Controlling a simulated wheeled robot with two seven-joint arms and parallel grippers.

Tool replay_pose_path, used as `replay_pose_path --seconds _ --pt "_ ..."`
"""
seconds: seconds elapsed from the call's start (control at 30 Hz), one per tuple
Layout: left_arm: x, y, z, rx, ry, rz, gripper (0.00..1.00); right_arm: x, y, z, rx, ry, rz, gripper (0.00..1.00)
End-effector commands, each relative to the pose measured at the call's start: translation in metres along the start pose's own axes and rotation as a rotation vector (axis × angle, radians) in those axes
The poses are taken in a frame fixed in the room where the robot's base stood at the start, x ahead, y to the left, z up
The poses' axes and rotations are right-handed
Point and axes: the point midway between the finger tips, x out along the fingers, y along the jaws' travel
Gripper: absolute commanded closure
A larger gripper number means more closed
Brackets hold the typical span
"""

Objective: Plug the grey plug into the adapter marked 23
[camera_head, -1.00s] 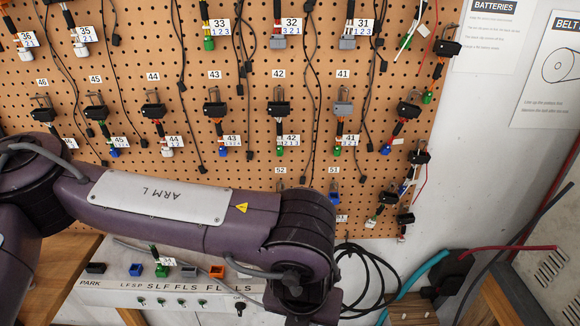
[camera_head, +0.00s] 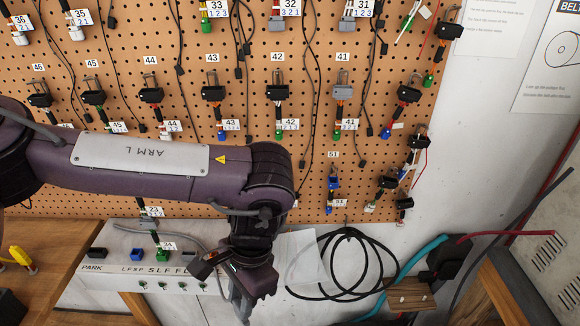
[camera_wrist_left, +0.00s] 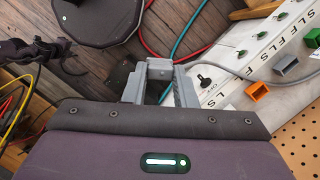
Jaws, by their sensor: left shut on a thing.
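My left gripper (camera_head: 241,303) points down at the right end of the white switch box. In the left wrist view its grey fingers (camera_wrist_left: 160,88) are shut on a small grey block (camera_wrist_left: 160,71), which looks like the grey plug. In the head view the held piece is hard to make out. Numbered adapters hang on the pegboard, such as those marked 43 (camera_head: 213,93), 42 (camera_head: 278,93) and 41 (camera_head: 342,92). My right gripper is not in view.
The white switch box (camera_head: 120,272) carries black (camera_head: 98,254) and blue (camera_head: 137,254) sockets. Grey (camera_wrist_left: 285,66) and orange (camera_wrist_left: 257,91) sockets show in the left wrist view. A black cable coil (camera_head: 345,265) hangs to the right, beside a teal hose (camera_head: 402,272). Several leads hang from the pegboard.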

Motion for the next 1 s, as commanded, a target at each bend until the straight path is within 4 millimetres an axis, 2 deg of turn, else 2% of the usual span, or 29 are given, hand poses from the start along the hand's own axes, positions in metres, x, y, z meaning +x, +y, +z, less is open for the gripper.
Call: replay_pose_path --seconds 0.03,0.2,0.47,0.57,1.0 --pt "-0.002 -0.016 0.009 -0.132 0.004 0.036 0.94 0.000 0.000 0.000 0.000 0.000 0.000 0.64" --pt "-0.010 -0.052 0.034 -0.479 0.006 0.124 0.94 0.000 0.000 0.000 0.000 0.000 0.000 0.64" --pt "-0.023 -0.087 0.061 -0.825 0.007 0.210 0.94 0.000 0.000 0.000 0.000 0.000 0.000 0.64" --pt "-0.016 -0.095 0.068 -0.869 0.003 0.224 0.94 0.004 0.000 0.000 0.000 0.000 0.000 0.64" --pt "0.049 -0.094 0.050 -0.857 0.003 0.218 0.94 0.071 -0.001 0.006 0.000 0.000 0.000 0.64"
